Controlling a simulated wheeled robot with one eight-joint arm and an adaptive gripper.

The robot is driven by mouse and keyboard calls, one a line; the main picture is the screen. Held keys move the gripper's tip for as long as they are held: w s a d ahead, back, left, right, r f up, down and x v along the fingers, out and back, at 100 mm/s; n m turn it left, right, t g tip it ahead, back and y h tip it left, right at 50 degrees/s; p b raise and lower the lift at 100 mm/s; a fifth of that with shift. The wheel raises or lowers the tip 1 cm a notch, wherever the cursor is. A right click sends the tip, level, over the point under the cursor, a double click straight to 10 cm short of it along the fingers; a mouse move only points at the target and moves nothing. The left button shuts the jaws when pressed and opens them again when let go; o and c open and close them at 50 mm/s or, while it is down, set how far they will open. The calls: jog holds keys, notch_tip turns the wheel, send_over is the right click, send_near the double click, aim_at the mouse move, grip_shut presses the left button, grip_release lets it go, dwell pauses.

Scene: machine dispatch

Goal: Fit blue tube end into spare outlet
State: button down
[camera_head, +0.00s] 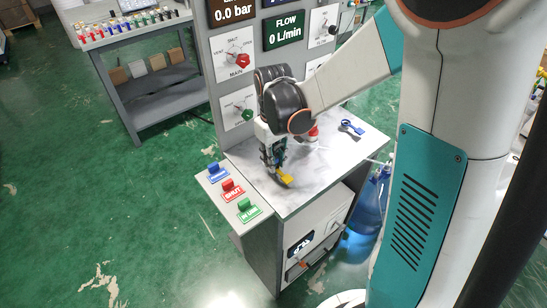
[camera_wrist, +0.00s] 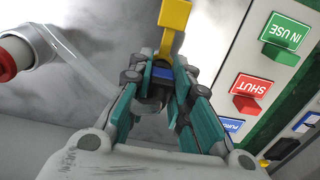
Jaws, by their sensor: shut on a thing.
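My gripper (camera_wrist: 162,76) is shut on a small blue piece (camera_wrist: 162,72) between its fingertips. It looks like the blue tube end, but the fingers hide most of it. A yellow piece (camera_wrist: 174,18) reaches out past the fingertips; I cannot tell whether it is held or lies beyond. In the head view my gripper (camera_head: 275,160) points down low over the marbled counter (camera_head: 318,165), with the yellow piece (camera_head: 286,181) at its tips. A clear tube (camera_wrist: 80,60) curves from a white fitting with a red end (camera_wrist: 8,65) toward my gripper. I cannot make out the spare outlet.
Blue, red and green labelled blocks (camera_head: 232,188) stand on a side ledge left of the counter. A blue clip-like tool (camera_head: 352,127) lies at the counter's back right. The valve panel (camera_head: 238,95) rises behind. Blue containers (camera_head: 367,210) stand right of the cabinet.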

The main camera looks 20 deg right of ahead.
jog(key=shift+s+f+b, duration=0.1)
jog(key=shift+f+b, duration=0.2)
jog(key=shift+f, duration=0.1)
dwell(0.3)
jog(key=c, duration=1.4)
grip_release()
jog(key=o, duration=0.4)
jog(key=shift+r, duration=0.1)
jog(key=shift+r+p, duration=2.25)
jog(key=shift+r, duration=0.7)
